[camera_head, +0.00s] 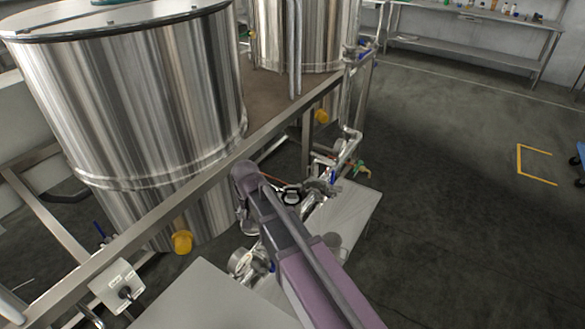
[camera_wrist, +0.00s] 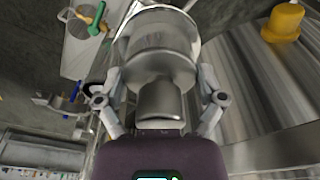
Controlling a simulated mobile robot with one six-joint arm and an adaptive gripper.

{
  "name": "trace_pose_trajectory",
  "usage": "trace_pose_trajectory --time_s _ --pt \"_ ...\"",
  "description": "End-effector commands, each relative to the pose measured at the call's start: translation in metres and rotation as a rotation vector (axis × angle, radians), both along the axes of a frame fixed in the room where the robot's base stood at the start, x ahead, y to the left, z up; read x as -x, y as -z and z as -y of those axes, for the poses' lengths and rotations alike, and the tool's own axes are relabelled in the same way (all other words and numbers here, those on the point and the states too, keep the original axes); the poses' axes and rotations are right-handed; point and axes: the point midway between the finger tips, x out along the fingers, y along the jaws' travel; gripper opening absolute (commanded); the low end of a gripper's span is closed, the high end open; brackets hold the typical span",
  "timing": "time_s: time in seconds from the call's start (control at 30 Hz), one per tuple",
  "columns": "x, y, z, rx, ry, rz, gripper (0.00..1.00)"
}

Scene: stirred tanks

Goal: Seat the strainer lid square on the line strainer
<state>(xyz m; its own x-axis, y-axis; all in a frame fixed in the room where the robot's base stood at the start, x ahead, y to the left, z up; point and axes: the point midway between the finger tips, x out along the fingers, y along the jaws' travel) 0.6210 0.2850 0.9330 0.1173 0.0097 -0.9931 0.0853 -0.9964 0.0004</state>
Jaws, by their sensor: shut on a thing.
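My gripper (camera_wrist: 160,85) is shut on a shiny metal piece with stepped round flanges, which I take as the strainer lid (camera_wrist: 157,62). It fills the middle of the wrist view, between the two fingers. In the head view my arm largely hides the gripper and what it holds. The pipework by the low table holds a dark-rimmed round fitting (camera_head: 291,196), possibly the line strainer. I cannot tell whether the lid touches it or sits square.
Pipes and valves run beside a pale low table (camera_head: 352,208). A green valve handle (camera_wrist: 97,19) shows at upper left in the wrist view. A large steel tank (camera_head: 130,105) stands on a frame at left. A yellow cap (camera_head: 182,242) sticks out below it. Open floor lies right.

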Motion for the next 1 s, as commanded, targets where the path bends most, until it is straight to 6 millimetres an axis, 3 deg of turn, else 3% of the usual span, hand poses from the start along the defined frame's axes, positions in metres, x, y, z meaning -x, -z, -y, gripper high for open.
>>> trace_pose_trajectory --time_s 0.27,0.6,0.8,1.0 --pt "-0.055 -0.017 0.030 0.000 -0.086 -0.003 0.27" --pt "-0.121 -0.035 0.080 0.000 -0.214 -0.002 0.27" --pt "-0.150 -0.042 0.108 -0.002 -0.275 0.001 0.27" --pt "-0.162 -0.045 0.122 -0.001 -0.307 0.003 0.27"
